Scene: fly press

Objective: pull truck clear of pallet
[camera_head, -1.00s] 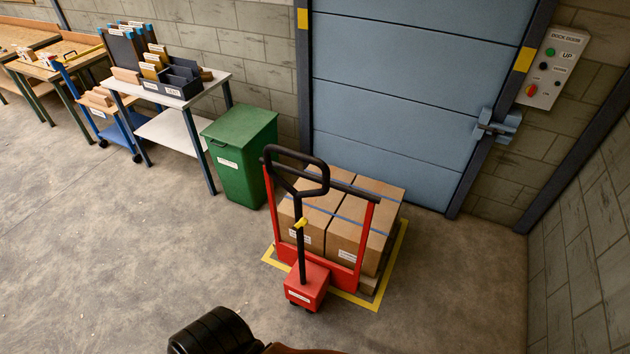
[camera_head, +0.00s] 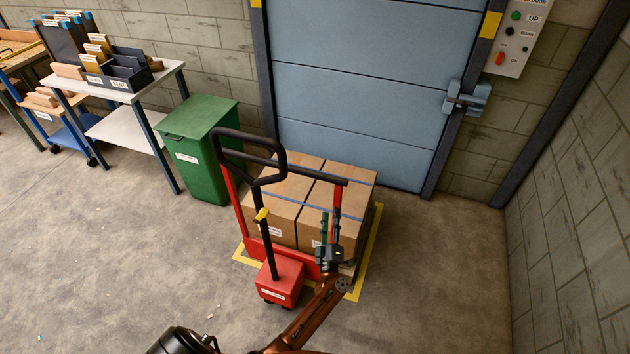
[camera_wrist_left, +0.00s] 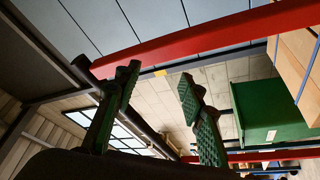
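The red pallet truck (camera_head: 281,279) stands with its frame against the pallet load, its black loop handle (camera_head: 250,132) upright on the left. Two strapped cartons (camera_head: 305,200) sit behind its red frame, over a mostly hidden pallet. My left gripper (camera_head: 330,228) is at the frame's right upright (camera_head: 337,200), below the black top bar. The left wrist view shows its two green fingers (camera_wrist_left: 158,92) spread apart, with a red bar (camera_wrist_left: 215,36) crossing just beyond them. Nothing is visibly gripped; contact is unclear. My right gripper is out of view.
A green bin (camera_head: 203,150) stands left of the truck, near a white table (camera_head: 118,90) with trays. A blue dock door (camera_head: 365,90) is behind the cartons and a block wall (camera_head: 575,210) on the right. Floor (camera_head: 110,240) is clear at front left.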

